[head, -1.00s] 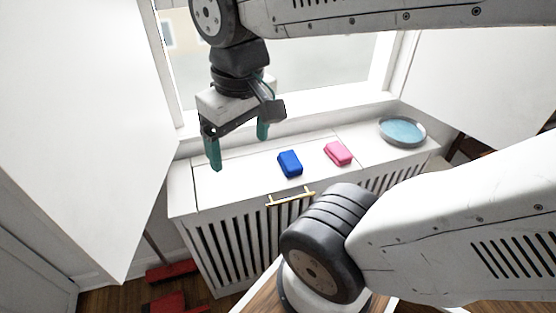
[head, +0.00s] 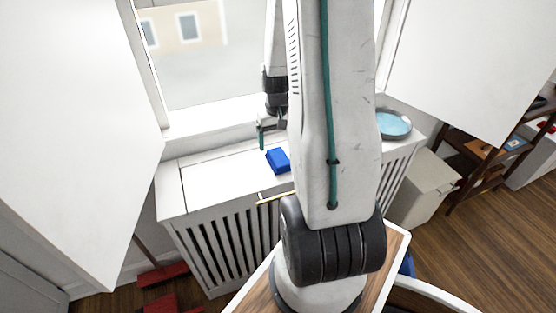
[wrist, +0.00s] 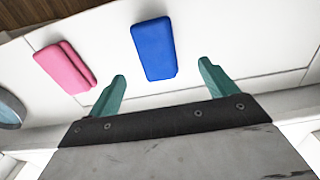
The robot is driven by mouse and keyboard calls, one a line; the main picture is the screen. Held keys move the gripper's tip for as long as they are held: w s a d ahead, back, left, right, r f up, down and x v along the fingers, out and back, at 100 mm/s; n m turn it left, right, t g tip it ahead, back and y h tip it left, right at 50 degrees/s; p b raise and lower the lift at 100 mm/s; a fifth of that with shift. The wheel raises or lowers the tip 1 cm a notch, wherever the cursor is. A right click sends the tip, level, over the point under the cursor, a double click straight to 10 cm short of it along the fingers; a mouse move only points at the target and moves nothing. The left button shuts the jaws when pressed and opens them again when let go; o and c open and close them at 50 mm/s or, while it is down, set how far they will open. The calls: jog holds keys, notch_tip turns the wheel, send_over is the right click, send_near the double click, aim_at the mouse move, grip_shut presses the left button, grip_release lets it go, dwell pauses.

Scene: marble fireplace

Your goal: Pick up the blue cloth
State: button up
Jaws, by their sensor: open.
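The blue cloth (head: 279,160) is a small folded block on the white radiator cover below the window. In the wrist view the blue cloth (wrist: 153,48) lies beyond and between my open fingertips, nearer the middle. My gripper (wrist: 161,70) has two green fingers spread apart with nothing between them. In the head view my gripper (head: 270,134) is above and behind the cloth, partly hidden by my arm. A pink folded cloth (wrist: 65,67) lies left of the blue one in the wrist view; my arm hides it in the head view.
A round dish with a blue inside (head: 392,124) sits at the right end of the radiator cover (head: 215,185). The cover's left part is clear. A brass handle (head: 275,198) is at its front edge. White panels flank the window on both sides.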

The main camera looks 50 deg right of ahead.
aim_at(279, 156)
jog(key=f, duration=0.8)
jog(key=shift+s+d, duration=0.15)
jog(key=shift+d, duration=0.15)
jog(key=c, duration=1.1)
